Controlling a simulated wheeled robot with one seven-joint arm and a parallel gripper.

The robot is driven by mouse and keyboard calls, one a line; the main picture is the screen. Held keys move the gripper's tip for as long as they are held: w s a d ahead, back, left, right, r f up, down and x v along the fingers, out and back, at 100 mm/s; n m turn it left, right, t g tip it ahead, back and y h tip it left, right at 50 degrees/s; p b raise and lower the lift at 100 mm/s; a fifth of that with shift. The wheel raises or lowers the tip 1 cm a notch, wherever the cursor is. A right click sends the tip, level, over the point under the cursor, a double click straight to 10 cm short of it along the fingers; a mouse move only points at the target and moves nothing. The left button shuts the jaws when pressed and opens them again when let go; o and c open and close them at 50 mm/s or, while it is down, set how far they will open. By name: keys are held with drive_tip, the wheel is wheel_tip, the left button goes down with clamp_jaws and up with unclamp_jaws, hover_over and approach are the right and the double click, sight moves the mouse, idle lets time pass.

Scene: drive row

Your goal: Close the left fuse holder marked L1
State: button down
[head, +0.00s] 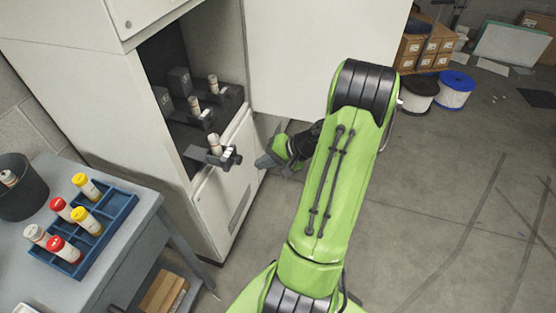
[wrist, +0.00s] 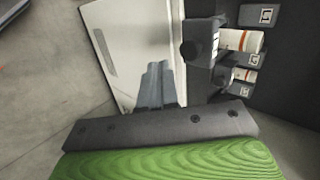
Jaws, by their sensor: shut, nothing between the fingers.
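The nearest fuse holder (head: 222,157), leftmost in the row and taken as L1, sticks out of the cabinet bay with its carrier swung open. A cream fuse (head: 215,143) stands in it, and a dark knob is at its outer end. In the wrist view the holder (wrist: 200,42) is at upper right with its fuse (wrist: 243,40).
Two more holders with fuses (head: 195,105) (head: 213,83) sit deeper in the bay. The open cabinet door (head: 320,50) stands behind my arm. A grey table (head: 125,235) at left bears a blue fuse tray (head: 125,197) and a dark bucket (head: 22,200).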

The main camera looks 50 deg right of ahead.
drive_tip(key=shift+w+a+r, duration=0.15)
drive_tip(key=shift+w+a, duration=0.25)
drive_tip(key=shift+w, duration=0.45)
drive_tip(key=shift+w+a+r, duration=0.1)
drive_tip(key=shift+w+a, duration=0.25)
drive_tip(key=shift+w, duration=0.45)
drive_tip(key=p, duration=0.2)
approach(193, 151)
drive_tip(key=x, duration=0.4)
drive_tip(key=shift+a+f, duration=0.1)
drive_tip(key=shift+f, duration=0.15)
drive_tip(key=shift+w, duration=0.15)
drive_tip(key=shift+a+r, duration=0.1)
